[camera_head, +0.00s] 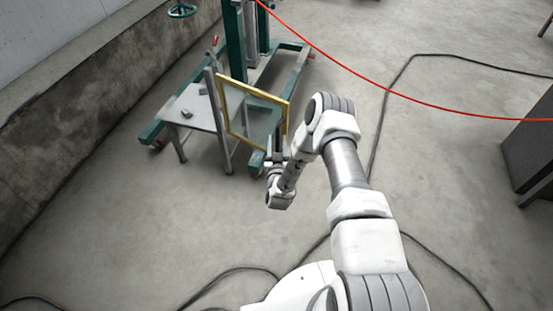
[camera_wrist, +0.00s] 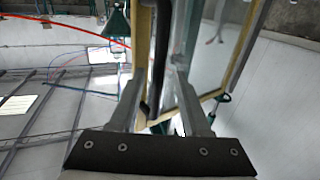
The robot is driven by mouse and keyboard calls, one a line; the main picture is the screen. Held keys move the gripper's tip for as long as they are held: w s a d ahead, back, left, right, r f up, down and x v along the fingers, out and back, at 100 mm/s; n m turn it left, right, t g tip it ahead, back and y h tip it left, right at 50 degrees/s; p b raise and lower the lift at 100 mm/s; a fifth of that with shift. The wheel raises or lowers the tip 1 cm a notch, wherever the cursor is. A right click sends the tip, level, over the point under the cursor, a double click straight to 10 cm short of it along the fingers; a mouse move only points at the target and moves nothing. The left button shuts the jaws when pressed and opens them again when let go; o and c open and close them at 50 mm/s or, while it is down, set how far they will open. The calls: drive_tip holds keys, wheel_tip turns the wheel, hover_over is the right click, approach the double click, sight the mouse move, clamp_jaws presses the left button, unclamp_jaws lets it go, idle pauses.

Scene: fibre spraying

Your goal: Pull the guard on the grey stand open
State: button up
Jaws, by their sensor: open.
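The guard (camera_head: 235,78) is a clear panel in a yellow frame, upright beside a post of the grey stand (camera_head: 200,118). In the wrist view the guard's yellow frame (camera_wrist: 250,30) and pane fill the upper right. A dark upright bar (camera_wrist: 159,45), seemingly the guard's handle, runs down between my fingers. My gripper (camera_head: 275,153) is at the guard's lower right edge. In the wrist view my gripper (camera_wrist: 157,85) is open, with one finger on each side of the bar. I cannot tell whether either finger touches it. How far the guard stands open is unclear.
A green frame (camera_head: 290,75) with a column stands behind the guard. A red cable (camera_head: 400,95) crosses the upper right, and black cables (camera_head: 378,120) lie on the floor. A low wall (camera_head: 90,100) runs along the left. A dark cabinet (camera_head: 530,150) stands at right.

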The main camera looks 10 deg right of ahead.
drive_tip(key=s+a+p, duration=0.3)
drive_tip(key=s+p, duration=1.1)
drive_tip(key=s, duration=0.1)
drive_tip(key=shift+s, duration=0.4)
drive_tip(key=shift+s, duration=0.1)
